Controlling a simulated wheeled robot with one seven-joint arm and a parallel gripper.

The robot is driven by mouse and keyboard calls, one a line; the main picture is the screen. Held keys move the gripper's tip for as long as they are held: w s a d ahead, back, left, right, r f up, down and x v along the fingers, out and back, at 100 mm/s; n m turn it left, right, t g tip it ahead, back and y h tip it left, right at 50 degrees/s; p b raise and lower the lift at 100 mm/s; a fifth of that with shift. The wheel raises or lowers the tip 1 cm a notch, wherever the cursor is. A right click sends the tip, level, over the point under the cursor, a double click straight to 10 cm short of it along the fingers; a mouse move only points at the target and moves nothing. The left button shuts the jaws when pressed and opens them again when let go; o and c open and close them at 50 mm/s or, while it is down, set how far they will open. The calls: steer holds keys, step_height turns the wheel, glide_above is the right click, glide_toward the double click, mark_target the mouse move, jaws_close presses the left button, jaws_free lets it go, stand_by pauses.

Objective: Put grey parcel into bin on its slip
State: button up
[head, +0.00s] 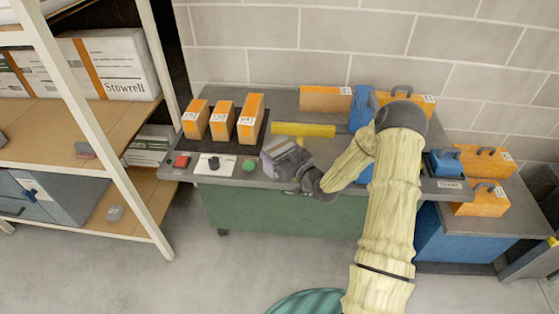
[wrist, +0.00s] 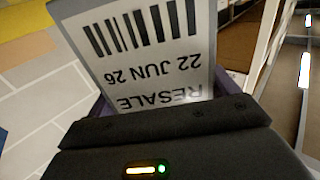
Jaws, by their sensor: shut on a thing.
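My gripper (head: 305,177) is shut on a grey parcel (head: 283,152) and holds it over the front part of the bench, right of the buttons. In the wrist view the parcel's white slip (wrist: 150,55) fills the top middle and reads, upside down, RESALE and 22 JUN 26 under a barcode. Three upright orange boxes (head: 222,121) with white labels stand on the bench's left; their small print is not clear. I cannot tell from these views which container is the slip's bin.
A yellow block (head: 303,129) lies behind the parcel. Red (head: 181,161) and green (head: 249,165) buttons sit at the bench's front left. Orange cases (head: 480,160) stand right. A shelf rack (head: 85,110) with a Stowrell carton (head: 115,62) rises at left.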

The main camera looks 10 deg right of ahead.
steer(key=shift+f, duration=2.05)
steer(key=shift+f, duration=0.15)
steer(key=o, duration=1)
steer(key=shift+s, duration=0.1)
steer(key=b+v, duration=0.2)
steer(key=v, duration=1)
steer(key=shift+a, duration=0.1)
